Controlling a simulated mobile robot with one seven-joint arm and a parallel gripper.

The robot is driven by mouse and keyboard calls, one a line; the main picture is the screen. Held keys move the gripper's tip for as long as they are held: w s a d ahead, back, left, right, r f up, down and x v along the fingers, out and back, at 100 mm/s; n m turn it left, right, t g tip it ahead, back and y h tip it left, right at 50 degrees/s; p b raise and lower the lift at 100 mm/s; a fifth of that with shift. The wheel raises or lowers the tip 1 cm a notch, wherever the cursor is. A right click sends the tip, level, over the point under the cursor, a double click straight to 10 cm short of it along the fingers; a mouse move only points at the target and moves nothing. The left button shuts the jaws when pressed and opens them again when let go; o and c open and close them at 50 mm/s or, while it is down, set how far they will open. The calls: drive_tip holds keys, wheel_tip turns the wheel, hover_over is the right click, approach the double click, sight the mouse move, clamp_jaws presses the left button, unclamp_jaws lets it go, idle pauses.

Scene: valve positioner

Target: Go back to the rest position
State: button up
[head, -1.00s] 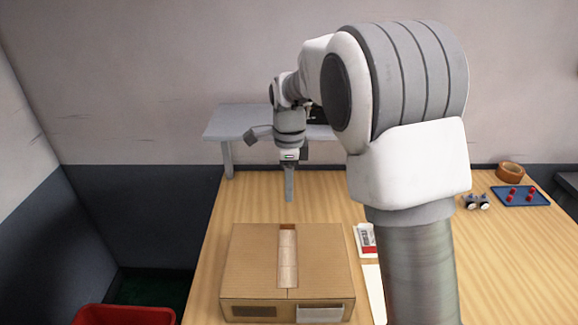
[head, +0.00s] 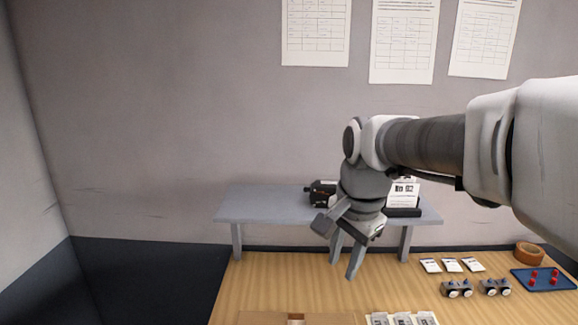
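My gripper (head: 346,262) is in the head view, in front of the grey shelf and above the wooden table (head: 270,280). It points down, its two fingers stand apart, and I see nothing between them. My arm reaches in from the right edge, bent at the wrist. The cardboard box (head: 300,318) shows only its far edge at the bottom of the picture; the rest of it is out of view.
A grey raised shelf (head: 260,207) stands at the back, holding a black device (head: 321,193) and a white-labelled item (head: 403,194).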

drive_tip(key=s+d+f+n+t, duration=0.1)
drive_tip(key=s+d+n, duration=0.1)
drive_tip(key=s+n, duration=0.3)
drive_tip(key=s+d+f+n+t, duration=0.1)
drive_tip(key=s+n, duration=0.4)
drive_tip(key=s, duration=0.5)
drive_tip(key=shift+s+d+t+h, duration=0.15)
drive_tip(key=shift+d+t+h, duration=0.25)
drive_tip(key=shift+d, duration=0.45)
drive_tip(key=shift+c, duration=0.3)
